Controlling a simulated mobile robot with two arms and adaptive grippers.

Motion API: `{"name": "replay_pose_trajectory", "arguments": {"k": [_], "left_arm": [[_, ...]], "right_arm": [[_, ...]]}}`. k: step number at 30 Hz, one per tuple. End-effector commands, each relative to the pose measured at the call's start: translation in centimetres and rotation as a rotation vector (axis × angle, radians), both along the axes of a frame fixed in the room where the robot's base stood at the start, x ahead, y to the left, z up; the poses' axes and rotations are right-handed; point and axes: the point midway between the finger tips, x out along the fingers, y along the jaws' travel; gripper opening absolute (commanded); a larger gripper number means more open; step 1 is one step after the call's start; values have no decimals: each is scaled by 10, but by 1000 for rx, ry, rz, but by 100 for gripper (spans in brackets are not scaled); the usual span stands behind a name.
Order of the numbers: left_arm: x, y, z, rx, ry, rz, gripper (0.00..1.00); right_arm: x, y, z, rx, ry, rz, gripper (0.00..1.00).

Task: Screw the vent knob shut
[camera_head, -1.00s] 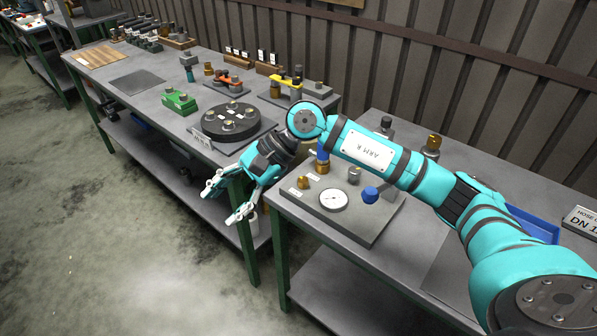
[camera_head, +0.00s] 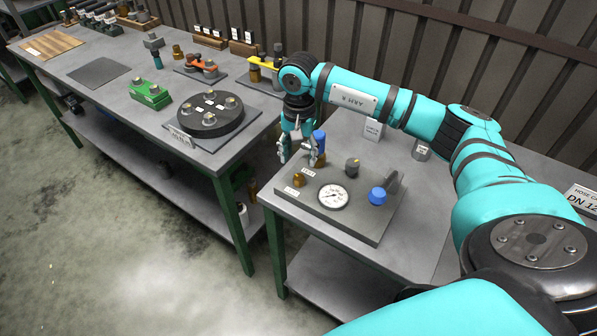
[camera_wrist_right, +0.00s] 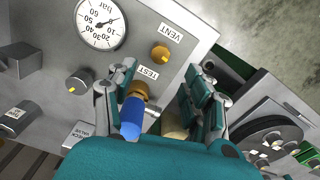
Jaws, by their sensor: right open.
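The vent knob is a small brass knob (camera_head: 299,180) at the front left of the grey gauge panel (camera_head: 345,222). In the right wrist view the brass vent knob (camera_wrist_right: 161,53) sits beside its VENT label (camera_wrist_right: 171,33). My right gripper (camera_head: 301,157) is open, pointing down over the back left of the panel. In the wrist view its fingers (camera_wrist_right: 166,80) are spread, with the vent knob beyond their tips. A brass TEST fitting with a blue top (camera_wrist_right: 132,118) stands near one finger; whether they touch is unclear. My left gripper is not in view.
The pressure gauge (camera_head: 333,196), a dark knob (camera_head: 352,166) and a blue-ended lever (camera_head: 377,196) stand on the panel. To the left, across a gap, another bench carries a black round flange (camera_head: 209,115).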

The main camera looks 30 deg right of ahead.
Motion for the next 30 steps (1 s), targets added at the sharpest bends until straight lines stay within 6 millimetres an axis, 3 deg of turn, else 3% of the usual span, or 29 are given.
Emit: {"name": "replay_pose_trajectory", "arguments": {"k": [6, 8, 15, 24, 30], "left_arm": [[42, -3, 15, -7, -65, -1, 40], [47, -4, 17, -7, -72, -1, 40], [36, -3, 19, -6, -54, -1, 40], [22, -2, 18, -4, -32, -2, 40], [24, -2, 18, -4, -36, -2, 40]], "right_arm": [[-1, 1, -44, 2, 4, -1, 52], [-1, 1, -54, 0, 3, 0, 52], [0, 1, -78, 1, 0, -1, 52], [0, 1, -81, 1, -2, 0, 52], [0, 1, -81, 1, -2, 0, 28]]}}
